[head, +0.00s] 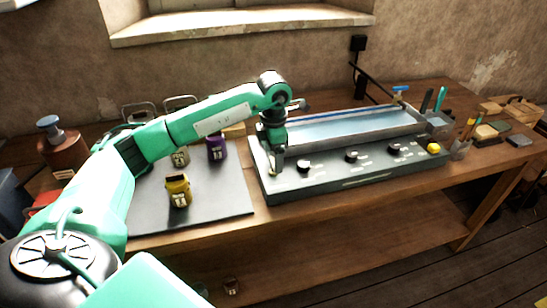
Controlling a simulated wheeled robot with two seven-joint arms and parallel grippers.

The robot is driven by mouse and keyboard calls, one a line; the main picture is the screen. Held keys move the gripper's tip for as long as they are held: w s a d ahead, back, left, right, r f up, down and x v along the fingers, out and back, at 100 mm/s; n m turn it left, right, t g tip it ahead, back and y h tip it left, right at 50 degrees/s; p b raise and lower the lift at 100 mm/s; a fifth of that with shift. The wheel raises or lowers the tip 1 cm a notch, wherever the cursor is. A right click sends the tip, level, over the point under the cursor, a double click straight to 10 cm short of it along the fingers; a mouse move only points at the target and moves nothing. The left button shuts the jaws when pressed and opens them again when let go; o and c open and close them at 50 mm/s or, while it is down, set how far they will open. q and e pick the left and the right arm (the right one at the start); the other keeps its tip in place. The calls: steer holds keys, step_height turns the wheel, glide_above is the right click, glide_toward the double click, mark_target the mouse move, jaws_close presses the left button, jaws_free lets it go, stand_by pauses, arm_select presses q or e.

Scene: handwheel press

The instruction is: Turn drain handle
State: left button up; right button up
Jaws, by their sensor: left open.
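A long grey trough with a pale blue basin (350,127) sits on the wooden table behind a dark control panel (335,176) with several black knobs and one yellow knob. A small blue handle (401,88) stands at the trough's far right end. A small metal lever-like part (297,104) shows just right of my arm at the trough's left end. I cannot tell which of these is the drain handle. My left gripper (276,168) points down over the panel's left end, open, with its tips small and partly dark. I cannot tell whether it touches anything. My right gripper is not in view.
A dark mat (225,197) holds a yellow jar (178,191) and a purple jar (216,147). A brown bottle (60,147) stands at the left. Tools in a cup (459,148) stand at the right. The table's front strip is clear.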

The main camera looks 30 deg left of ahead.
mark_target(273, 161)
arm_select(q)
step_height(273, 161, up, 4)
steer(key=shift+f+b, duration=0.1)
steer(key=shift+b, duration=0.2)
step_height(273, 161, up, 8)
steer(key=shift+r+b, duration=0.2)
steer(key=shift+b, duration=0.1)
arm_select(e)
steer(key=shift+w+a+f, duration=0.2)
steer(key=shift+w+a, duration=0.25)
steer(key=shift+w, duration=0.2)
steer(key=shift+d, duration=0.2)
